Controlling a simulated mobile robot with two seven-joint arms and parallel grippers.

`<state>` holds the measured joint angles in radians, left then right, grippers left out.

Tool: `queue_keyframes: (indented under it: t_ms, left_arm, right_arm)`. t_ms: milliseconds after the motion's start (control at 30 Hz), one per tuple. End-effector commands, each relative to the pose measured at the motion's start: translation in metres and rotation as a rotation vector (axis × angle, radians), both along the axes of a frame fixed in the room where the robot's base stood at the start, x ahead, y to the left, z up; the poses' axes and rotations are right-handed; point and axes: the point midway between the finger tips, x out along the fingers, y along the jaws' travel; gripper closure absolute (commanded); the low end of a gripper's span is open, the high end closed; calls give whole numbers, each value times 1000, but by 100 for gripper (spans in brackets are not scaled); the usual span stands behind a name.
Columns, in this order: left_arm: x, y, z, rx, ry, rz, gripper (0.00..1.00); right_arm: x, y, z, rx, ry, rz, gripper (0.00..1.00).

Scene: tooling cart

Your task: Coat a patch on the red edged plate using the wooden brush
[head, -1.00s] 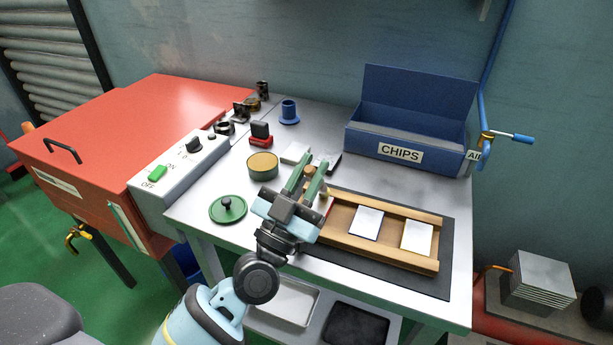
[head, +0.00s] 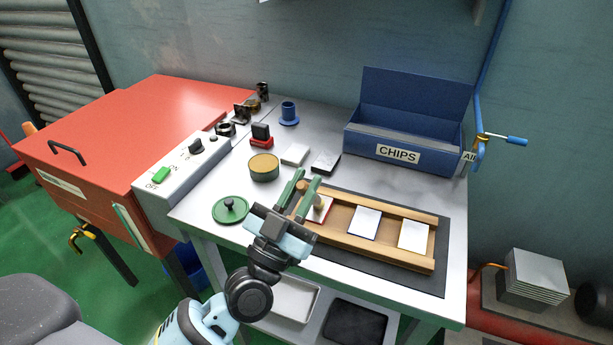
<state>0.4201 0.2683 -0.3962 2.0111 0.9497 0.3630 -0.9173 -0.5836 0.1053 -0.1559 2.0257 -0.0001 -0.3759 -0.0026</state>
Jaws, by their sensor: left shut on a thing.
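The red edged plate (head: 326,214) lies at the left end of the wooden rack (head: 388,249), with its left part hidden by my left gripper. My left gripper (head: 307,180) has its green fingers above the rack's left end, beside and over this plate, and is shut on the wooden brush. Only a small pale wooden part of the brush (head: 319,202) shows, right of the fingers and over the plate. Its bristles are hidden, and I cannot tell whether they touch the plate. The open green tin (head: 263,174) with tan contents stands left of the gripper. My right gripper is out of view.
A blue edged plate (head: 364,222) and a yellow edged plate (head: 413,236) lie farther right in the rack. The green lid (head: 230,209) lies left of my gripper. The blue chips box (head: 400,151) stands behind. A grey control box (head: 180,170) borders the left side.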

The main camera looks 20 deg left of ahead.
Motion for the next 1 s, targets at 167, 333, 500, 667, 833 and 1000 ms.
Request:
queue_keyframes:
  t_ms: [167,333,500,667,833,1000]
  left_arm:
    - [-4,0,-2,1,4,-2,100]
    - [-6,0,-2,0,5,-2,100]
    - [-18,0,0,2,5,-3,100]
    - [-31,1,1,1,4,-2,100]
    - [-40,1,1,1,3,-2,100]
    - [-42,1,1,1,2,-1,100]
  right_arm:
    - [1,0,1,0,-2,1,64]
    - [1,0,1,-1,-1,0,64]
    - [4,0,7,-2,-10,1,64]
    - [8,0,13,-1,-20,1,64]
    - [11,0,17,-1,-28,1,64]
    - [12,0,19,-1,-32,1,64]
